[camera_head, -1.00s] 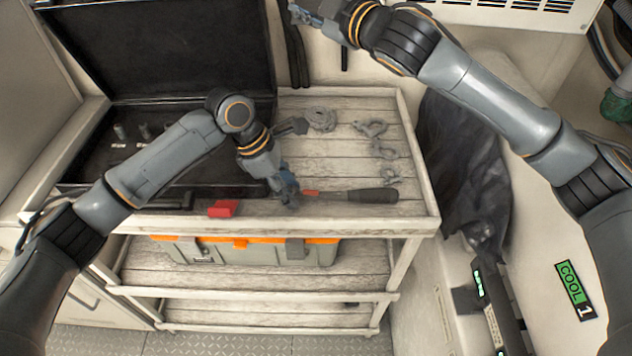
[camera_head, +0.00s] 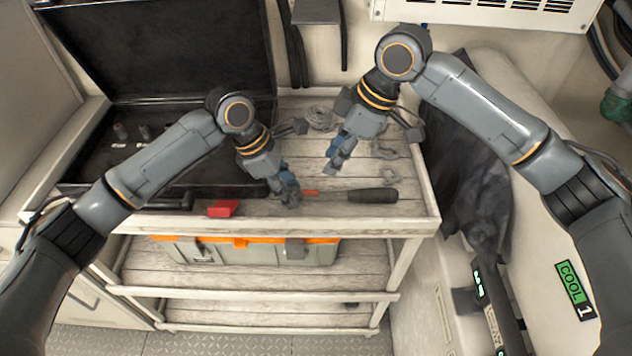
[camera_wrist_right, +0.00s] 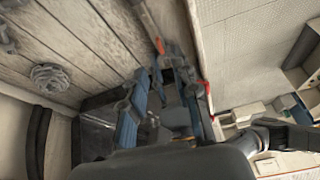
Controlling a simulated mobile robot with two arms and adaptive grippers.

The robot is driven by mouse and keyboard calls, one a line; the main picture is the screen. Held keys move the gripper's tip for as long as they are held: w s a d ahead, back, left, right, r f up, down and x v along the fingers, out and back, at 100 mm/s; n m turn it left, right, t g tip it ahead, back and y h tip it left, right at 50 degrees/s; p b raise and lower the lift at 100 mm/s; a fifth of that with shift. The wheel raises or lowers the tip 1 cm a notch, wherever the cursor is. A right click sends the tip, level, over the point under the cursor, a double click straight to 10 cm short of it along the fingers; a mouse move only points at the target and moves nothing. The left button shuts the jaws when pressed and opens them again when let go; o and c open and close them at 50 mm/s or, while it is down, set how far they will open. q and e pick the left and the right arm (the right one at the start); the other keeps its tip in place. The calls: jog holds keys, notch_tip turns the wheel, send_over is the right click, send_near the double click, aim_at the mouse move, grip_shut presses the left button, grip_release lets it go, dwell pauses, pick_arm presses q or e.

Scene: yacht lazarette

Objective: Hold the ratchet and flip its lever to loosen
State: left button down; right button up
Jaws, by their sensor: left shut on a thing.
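The ratchet (camera_head: 371,196) lies on the cart's top shelf near the front edge, its dark handle pointing right. An orange-red part (camera_head: 311,192) shows at its left end, next to my left gripper. My left gripper (camera_head: 288,197) is shut on the ratchet's left end and hides the head and lever. My right gripper (camera_head: 335,160) hangs above the shelf, behind and above the ratchet, fingers pointing down and apart from it. In the right wrist view, its blue fingers (camera_wrist_right: 163,112) stand apart, with my left gripper seen beyond them.
A red block (camera_head: 223,208) lies at the shelf's front edge. An open black case (camera_head: 85,165) fills the left. A coiled rope (camera_head: 321,118) and metal shackles (camera_head: 386,150) lie behind. A grey and orange toolbox (camera_head: 265,253) stands on the shelf below.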

aim_at(312, 190)
jog(key=x, duration=0.9)
jog(key=shift+w+f, duration=0.1)
jog(key=shift+f, duration=0.1)
grip_shut()
